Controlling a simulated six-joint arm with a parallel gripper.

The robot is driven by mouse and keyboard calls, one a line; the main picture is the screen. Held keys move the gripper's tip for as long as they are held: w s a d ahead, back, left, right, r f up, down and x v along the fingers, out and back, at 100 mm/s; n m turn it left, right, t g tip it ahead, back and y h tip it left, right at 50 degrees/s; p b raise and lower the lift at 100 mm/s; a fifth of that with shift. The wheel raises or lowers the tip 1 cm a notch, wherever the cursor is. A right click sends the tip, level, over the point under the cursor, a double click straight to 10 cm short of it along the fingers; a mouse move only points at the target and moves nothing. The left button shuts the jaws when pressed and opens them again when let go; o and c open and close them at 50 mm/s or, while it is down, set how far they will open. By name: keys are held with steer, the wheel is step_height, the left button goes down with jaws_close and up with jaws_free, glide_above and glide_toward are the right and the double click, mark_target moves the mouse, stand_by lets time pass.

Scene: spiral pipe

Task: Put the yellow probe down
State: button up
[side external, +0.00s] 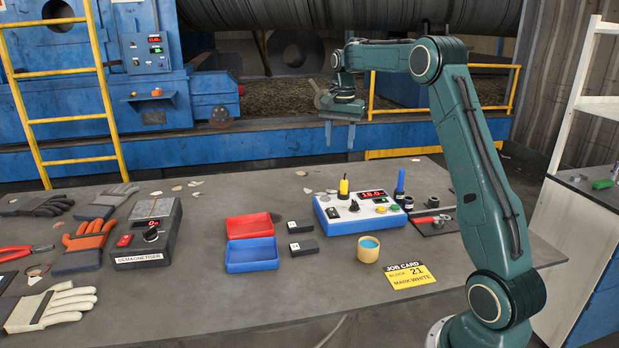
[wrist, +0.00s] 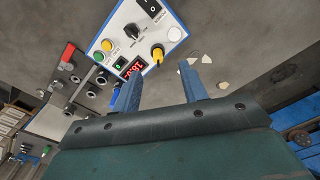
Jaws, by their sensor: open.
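In the wrist view the yellow probe (wrist: 157,53) shows end-on at the edge of the box, beyond my fingertips. My gripper (side external: 341,136) is open and empty, pointing down, well above the probe and apart from it. Its two fingers also show in the wrist view (wrist: 162,85). A blue probe (side external: 400,182) stands upright at the box's back right. The probe's seat is too small to make out.
A demagnetiser (side external: 148,235), gloves and red pliers are at the left. The table's front middle is clear.

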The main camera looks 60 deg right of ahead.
steer(key=s+a+r+n+t, duration=0.1)
steer(key=s+a+r+n, duration=0.2)
steer(key=a, duration=0.4)
steer(key=s+a+r+n+t, duration=0.1)
steer(key=s+a+r+n, duration=0.15)
steer(key=a, duration=0.35)
steer(key=s+a+r+n, duration=0.2)
steer(key=s+a, duration=0.2)
steer(key=a, duration=0.3)
steer(key=s+a+f+n+t, duration=0.1)
steer(key=s+a+f+n, duration=0.2)
steer(key=s, duration=0.5)
steer(key=s+a+f+n+t, duration=0.2)
steer(key=s+a+f+n, duration=0.1)
steer(key=s+a, duration=0.5)
steer(key=shift+s+n, duration=0.2)
steer(key=shift+n, duration=0.65)
